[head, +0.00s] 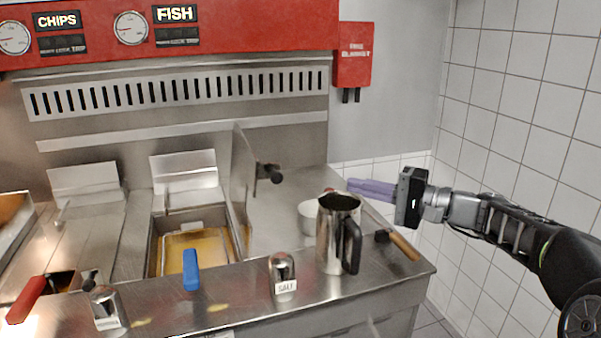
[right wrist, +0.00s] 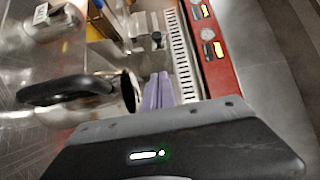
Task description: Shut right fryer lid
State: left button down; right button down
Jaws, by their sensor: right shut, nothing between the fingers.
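The right fryer lid (head: 243,172) is a steel panel standing upright, open, along the right side of the right fryer well (head: 160,246). Its black handle (head: 269,173) sticks out to the right. The well shows a wire basket (head: 196,250) and yellowish oil. My right gripper (head: 349,187) has purple fingers, shut and empty, pointing left over the right end of the counter, well apart from the lid. In the right wrist view the fingers (right wrist: 158,92) point toward the lid's dark handle (right wrist: 157,40). My left gripper is not in view.
A steel jug (head: 335,235) stands on the counter near my right gripper, with a small pot (head: 309,218) behind it. A salt shaker (head: 282,274) and a wooden-handled tool (head: 402,244) are near the front edge.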

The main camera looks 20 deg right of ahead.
jog(key=w+a+p, duration=0.3)
jog(key=w+a, duration=0.3)
jog(key=a, duration=0.5)
jog(key=shift+w+a, duration=0.2)
jog(key=shift+w, duration=0.05)
jog(key=shift+r, duration=0.1)
dwell(0.4)
